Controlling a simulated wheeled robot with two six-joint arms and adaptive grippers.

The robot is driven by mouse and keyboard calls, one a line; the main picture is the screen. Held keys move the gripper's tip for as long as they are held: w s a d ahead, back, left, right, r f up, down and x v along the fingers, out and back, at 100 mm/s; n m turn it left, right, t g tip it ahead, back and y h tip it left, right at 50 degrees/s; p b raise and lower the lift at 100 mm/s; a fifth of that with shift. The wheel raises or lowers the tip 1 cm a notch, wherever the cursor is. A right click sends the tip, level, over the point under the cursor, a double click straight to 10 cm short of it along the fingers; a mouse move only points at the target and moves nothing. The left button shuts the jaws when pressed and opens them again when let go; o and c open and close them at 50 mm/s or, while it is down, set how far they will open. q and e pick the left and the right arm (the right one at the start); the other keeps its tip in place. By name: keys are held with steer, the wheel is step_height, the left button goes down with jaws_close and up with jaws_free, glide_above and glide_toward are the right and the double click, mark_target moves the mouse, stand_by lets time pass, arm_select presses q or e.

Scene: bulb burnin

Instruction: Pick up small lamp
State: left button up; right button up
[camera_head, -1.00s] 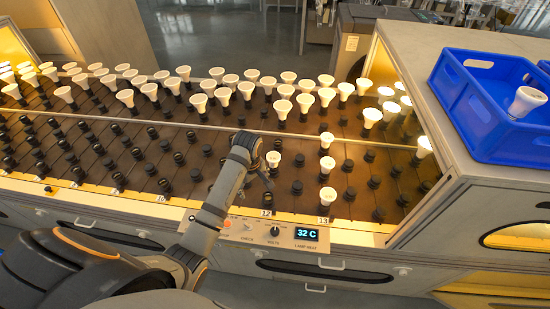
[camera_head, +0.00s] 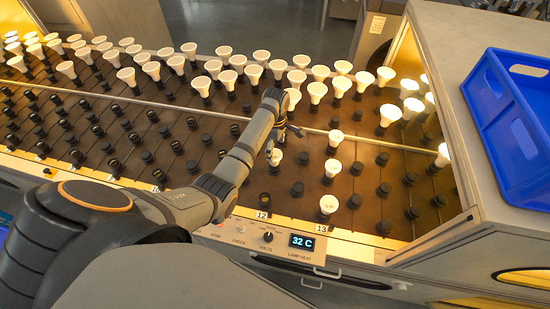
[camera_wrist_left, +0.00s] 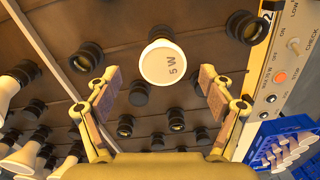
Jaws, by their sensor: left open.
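A small white lamp marked "5 W" (camera_wrist_left: 164,65) stands in a dark socket in the left wrist view. It lies between and beyond the two spread fingers of my left gripper (camera_wrist_left: 157,82), which is open and empty, with a visible gap on both sides. In the head view, my left gripper (camera_head: 282,132) is over the socket board, close to a small white lamp (camera_head: 275,157) that its fingers partly cover. More small lamps stand in the same column area, one higher (camera_head: 335,138), one in the middle (camera_head: 332,169) and one near the front (camera_head: 328,205). My right gripper is not in view.
Larger white lamps (camera_head: 190,50) fill the back rows of the board. Empty dark sockets (camera_head: 297,189) surround the gripper. A control panel (camera_head: 270,237) reading 32 C runs along the front edge. A blue crate (camera_head: 492,88) sits on the right-hand cabinet.

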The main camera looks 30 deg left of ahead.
mark_target(275, 155)
arm_select(q)
steer(key=shift+s+f+p, duration=0.2)
steer(key=shift+f+p, duration=0.2)
steer(key=shift+f, duration=0.5)
step_height(275, 155, down, 3)
steer(key=shift+f, duration=0.1)
steer(key=c, duration=1.3)
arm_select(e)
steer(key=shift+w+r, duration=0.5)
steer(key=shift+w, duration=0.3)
arm_select(q)
steer(key=shift+r, duration=0.2)
